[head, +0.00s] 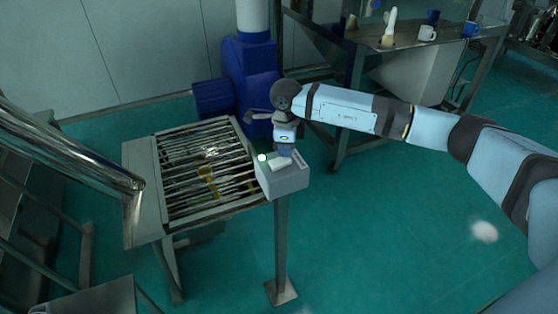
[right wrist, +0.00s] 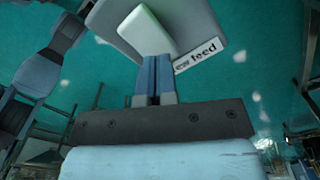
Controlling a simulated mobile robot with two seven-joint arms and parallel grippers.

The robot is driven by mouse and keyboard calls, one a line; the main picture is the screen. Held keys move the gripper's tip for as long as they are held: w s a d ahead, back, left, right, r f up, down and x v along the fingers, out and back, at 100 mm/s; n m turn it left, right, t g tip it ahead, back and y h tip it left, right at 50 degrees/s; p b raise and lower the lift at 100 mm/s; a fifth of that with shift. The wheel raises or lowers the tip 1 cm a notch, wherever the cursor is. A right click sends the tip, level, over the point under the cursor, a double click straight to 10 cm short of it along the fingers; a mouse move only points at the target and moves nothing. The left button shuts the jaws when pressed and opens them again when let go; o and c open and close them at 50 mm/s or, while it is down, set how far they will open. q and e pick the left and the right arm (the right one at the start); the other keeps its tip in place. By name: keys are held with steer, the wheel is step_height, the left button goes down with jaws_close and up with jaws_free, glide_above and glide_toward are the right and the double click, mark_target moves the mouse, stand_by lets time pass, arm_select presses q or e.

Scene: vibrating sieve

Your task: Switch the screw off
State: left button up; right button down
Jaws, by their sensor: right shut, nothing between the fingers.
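A grey control box (head: 283,181) stands at the right front corner of the sieve table. A pale switch (head: 279,163) is on its top, with a bright green light (head: 262,157) at its left. In the right wrist view the switch (right wrist: 143,31) is a pale block with a greenish edge, beside a label (right wrist: 196,54) reading "ew feed", its start hidden. My right gripper (head: 284,154) points down over the box, shut and empty. Its fingertips (right wrist: 154,58) overlap the near edge of the switch; I cannot tell whether they touch it. My left gripper is out of view.
The barred sieve (head: 205,170) lies left of the box, with yellow pieces among its bars. A blue machine (head: 250,75) stands behind. A metal table (head: 385,40) with mugs is at the back right. A shiny pipe (head: 70,150) crosses the left.

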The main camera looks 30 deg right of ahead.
steer(key=shift+f+b, duration=0.55)
steer(key=shift+f, duration=0.3)
steer(key=shift+r, duration=0.1)
steer(key=shift+r+p, duration=0.55)
steer(key=shift+r, duration=0.35)
steer(key=shift+r+p, duration=1.15)
steer(key=shift+r, duration=1.4)
